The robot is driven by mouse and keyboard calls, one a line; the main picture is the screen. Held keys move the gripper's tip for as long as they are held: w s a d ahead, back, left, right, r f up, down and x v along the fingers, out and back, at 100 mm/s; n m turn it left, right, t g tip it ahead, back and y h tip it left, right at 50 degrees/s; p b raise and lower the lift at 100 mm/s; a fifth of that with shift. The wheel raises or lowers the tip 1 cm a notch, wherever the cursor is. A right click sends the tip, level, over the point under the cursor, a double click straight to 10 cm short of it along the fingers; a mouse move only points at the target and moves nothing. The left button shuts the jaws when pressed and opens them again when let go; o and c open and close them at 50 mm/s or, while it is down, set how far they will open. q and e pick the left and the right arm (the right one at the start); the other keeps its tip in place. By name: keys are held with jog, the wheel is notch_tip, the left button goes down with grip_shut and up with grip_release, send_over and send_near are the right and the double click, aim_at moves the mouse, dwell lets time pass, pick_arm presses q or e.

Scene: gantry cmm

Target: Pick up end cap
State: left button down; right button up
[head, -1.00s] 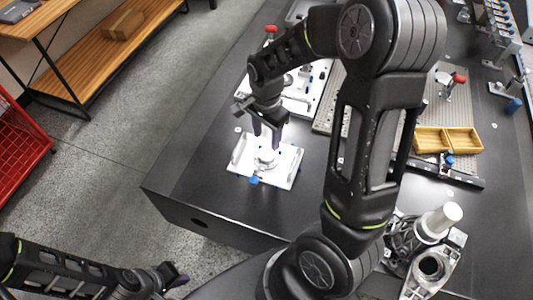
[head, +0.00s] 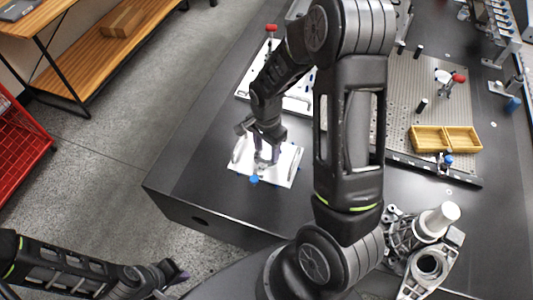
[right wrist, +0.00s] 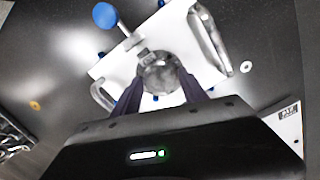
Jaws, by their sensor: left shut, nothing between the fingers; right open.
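A round grey metal part, which looks like the end cap (right wrist: 158,73), sits on a white fixture plate (right wrist: 120,62) with metal handles and a blue-knobbed clamp in the right wrist view. In the head view the plate (head: 290,165) lies near the table's left edge, and the gripper mostly hides the part. My right gripper (head: 265,157) is open and low over the plate. Its dark purple fingers (right wrist: 160,88) stand on either side of the round part; contact cannot be told. My left gripper (head: 178,280) is shut and empty, at the lower left, away from the table.
A white plate with a red knob (head: 271,29) lies behind the fixture. A yellow two-part tray (head: 428,139) and a perforated plate (head: 400,110) are to the right. A metal housing assembly (head: 430,262) stands at the front right. Bare black table surrounds the fixture.

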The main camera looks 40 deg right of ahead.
jog(key=shift+f, duration=0.3)
dwell(0.4)
grip_shut()
dwell(0.3)
